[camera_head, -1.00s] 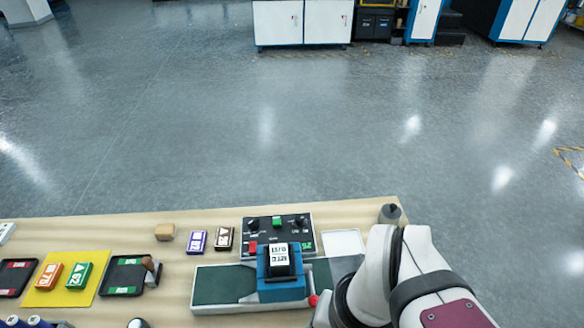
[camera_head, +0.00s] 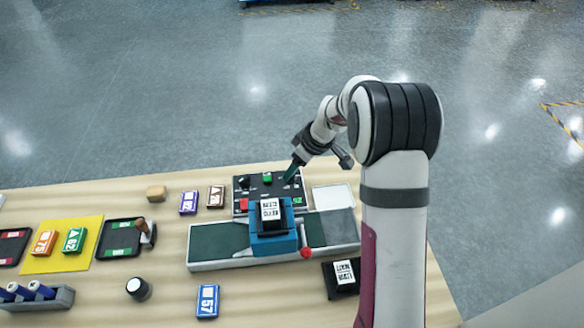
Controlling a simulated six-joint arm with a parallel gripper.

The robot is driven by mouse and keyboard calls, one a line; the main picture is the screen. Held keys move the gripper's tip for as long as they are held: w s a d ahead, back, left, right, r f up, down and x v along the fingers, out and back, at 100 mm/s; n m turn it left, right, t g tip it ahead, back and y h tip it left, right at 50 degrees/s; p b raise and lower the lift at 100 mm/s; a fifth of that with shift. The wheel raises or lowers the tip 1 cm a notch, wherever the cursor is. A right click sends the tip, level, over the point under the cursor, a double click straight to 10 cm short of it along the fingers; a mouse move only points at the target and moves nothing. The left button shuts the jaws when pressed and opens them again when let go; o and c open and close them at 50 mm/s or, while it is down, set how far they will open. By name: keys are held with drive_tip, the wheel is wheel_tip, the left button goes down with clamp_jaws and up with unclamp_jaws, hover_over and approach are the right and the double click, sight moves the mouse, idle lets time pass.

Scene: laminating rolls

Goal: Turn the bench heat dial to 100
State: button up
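The black control panel (camera_head: 255,192) stands at the back of the bench, behind the blue press. It carries a dark dial (camera_head: 243,183) on its left, a green button (camera_head: 267,178) in the middle, a red button (camera_head: 244,204) at the front left and green digits (camera_head: 297,200) at the front right. My gripper (camera_head: 291,174) points down at the panel's right side, where the right dial sits, and largely hides that dial. Contact with the dial cannot be told. The fingers are too small to tell open from shut. Dial labels and setting are unreadable.
The blue press (camera_head: 272,243) with a black-and-white roll stands on a long green-topped base (camera_head: 215,242) just in front. A red knob (camera_head: 306,253) sticks out there. A white pad (camera_head: 334,197) lies to the right. Cards, trays and a yellow mat (camera_head: 54,262) lie left.

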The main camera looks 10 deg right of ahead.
drive_tip(key=shift+x, duration=1.55)
clamp_jaws()
